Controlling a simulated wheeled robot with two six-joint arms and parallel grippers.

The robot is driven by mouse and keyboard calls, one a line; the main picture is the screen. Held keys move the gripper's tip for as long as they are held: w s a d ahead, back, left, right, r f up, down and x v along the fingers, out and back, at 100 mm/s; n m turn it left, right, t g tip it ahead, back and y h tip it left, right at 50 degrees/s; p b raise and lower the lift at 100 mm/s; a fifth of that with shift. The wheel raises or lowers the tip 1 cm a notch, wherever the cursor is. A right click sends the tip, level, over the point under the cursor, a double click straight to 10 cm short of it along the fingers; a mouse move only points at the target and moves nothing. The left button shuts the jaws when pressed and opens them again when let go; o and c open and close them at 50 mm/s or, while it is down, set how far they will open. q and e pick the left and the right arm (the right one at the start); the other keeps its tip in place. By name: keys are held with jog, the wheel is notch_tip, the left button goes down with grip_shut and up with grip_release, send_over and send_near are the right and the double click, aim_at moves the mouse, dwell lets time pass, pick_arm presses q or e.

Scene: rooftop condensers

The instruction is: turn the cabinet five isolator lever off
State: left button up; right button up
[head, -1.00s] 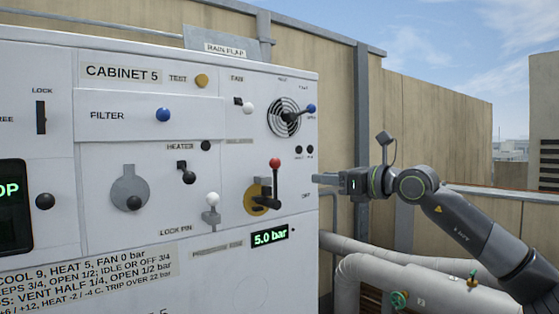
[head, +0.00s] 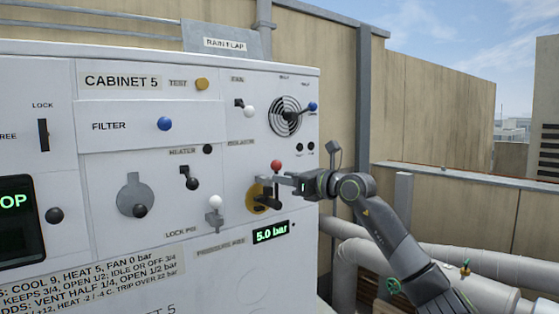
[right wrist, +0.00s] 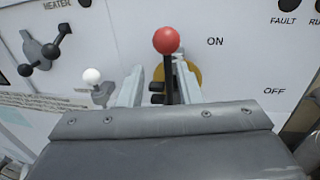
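The isolator lever has a red ball knob (head: 277,165) on a dark stem over a yellow round plate (head: 254,199), at the lower right of cabinet 5's panel. It stands upright, and in the right wrist view the red knob (right wrist: 166,40) is level with the ON label, with OFF lower right. My right gripper (head: 272,179) reaches in from the right at the lever, just below the knob. In the right wrist view its two fingers are apart and the dark stem (right wrist: 168,78) shows between them, nearer the right finger. Contact cannot be told. My left gripper is out of view.
A white-knobbed lock pin (head: 214,203) is left of the lever. The pressure display (head: 270,233) below reads 5.0 bar. A round vent (head: 285,116) with a blue-knobbed handle is above. Pale pipes (head: 440,257) run at the lower right, beyond the cabinet's edge.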

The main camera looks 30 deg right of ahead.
aim_at(275, 171)
jog(key=p+x, duration=0.1)
jog(key=x, duration=0.1)
jog(key=p+x, duration=0.1)
jog(key=x, duration=0.1)
jog(key=shift+w+r, duration=0.2)
jog(key=shift+w, duration=0.15)
jog(key=shift+p+x, duration=0.45)
jog(key=shift+x, duration=0.35)
jog(key=shift+f, duration=0.15)
jog(key=c, duration=0.4)
jog(key=shift+w+d+f, duration=0.1)
jog(key=shift+d+f, duration=0.05)
jog(key=shift+d, duration=0.05)
grip_shut()
